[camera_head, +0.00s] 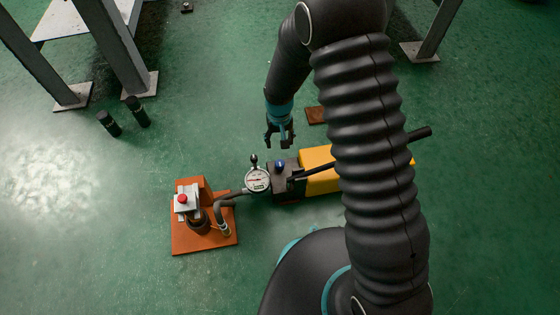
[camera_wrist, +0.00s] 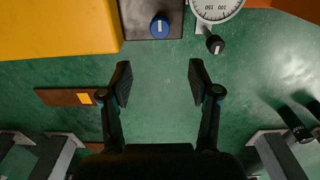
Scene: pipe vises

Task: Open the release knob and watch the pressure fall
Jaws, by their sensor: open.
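A hand pump with a yellow body (camera_head: 318,180) and a dark block (camera_head: 284,184) lies on the green floor. A blue knob (camera_head: 280,165) with a white line sits on the block; it shows at the top of the wrist view (camera_wrist: 160,27). A round white pressure gauge (camera_head: 257,180) stands left of the block. A small black knob (camera_head: 253,159) is beside it, also seen in the wrist view (camera_wrist: 214,44). I cannot read the needle. My gripper (camera_head: 280,145) is open and empty, just beyond the blue knob in the head view and apart from it.
A hose (camera_head: 221,212) runs from the gauge to an orange stand (camera_head: 190,241) carrying a box with a red button (camera_head: 182,199). A brown plate (camera_head: 316,115) lies behind the pump. Open floor lies left.

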